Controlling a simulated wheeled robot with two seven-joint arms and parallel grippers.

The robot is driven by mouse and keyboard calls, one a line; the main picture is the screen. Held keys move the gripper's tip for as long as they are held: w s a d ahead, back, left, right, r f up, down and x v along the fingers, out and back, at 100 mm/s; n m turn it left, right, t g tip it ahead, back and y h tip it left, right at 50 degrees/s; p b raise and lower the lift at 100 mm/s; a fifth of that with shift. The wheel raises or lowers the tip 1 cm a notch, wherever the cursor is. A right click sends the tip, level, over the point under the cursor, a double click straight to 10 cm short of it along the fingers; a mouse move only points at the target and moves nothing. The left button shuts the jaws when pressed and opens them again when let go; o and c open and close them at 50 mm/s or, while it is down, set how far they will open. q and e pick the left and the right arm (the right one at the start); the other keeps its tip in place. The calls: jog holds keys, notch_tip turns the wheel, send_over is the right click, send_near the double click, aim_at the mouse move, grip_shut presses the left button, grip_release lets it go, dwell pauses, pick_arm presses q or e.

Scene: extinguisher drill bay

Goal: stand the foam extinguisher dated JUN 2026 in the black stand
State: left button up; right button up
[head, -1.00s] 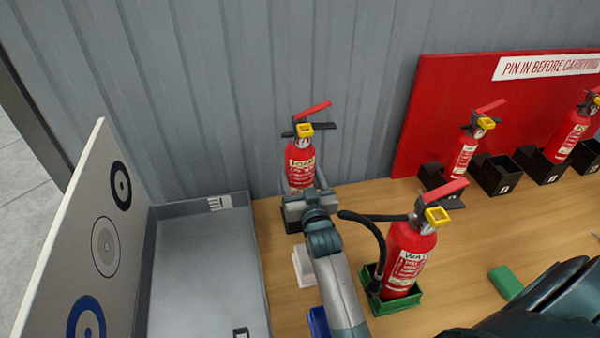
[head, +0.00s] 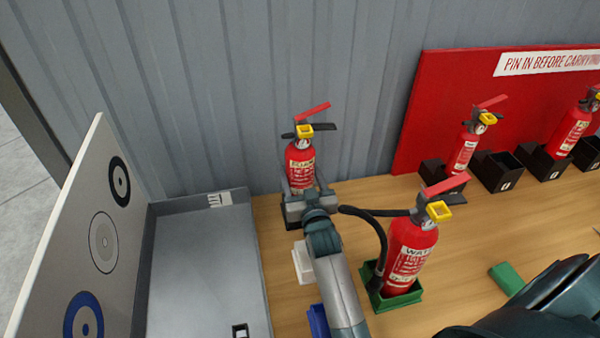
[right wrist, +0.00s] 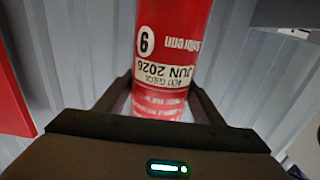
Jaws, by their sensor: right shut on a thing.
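The foam extinguisher (head: 300,165) is red with a cream label and stands upright at the back of the bench. In the right wrist view its body (right wrist: 172,40) shows JUN 2026. My right gripper (head: 307,192) is shut around its lower body; its fingers also show in the right wrist view (right wrist: 160,105). A black stand (head: 289,223) shows directly below the extinguisher, mostly hidden by the gripper. I cannot tell whether the base rests fully on its floor. My left gripper is not in view.
A water extinguisher (head: 412,250) stands in a green stand (head: 402,301) close right of my arm. White (head: 302,268) and blue (head: 317,320) stands are beside the arm. A grey tray (head: 258,245) is left. More extinguishers and black stands (head: 497,178) line the back right.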

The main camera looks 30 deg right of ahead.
jog(key=shift+w+f+b, duration=0.1)
jog(key=shift+f+b, duration=0.5)
jog(key=shift+f, duration=0.05)
dwell(1.3)
dwell(0.5)
jog(key=shift+f, duration=0.35)
jog(key=shift+d+f+b, duration=0.3)
jog(key=shift+f+b, duration=0.4)
jog(key=shift+f, duration=0.1)
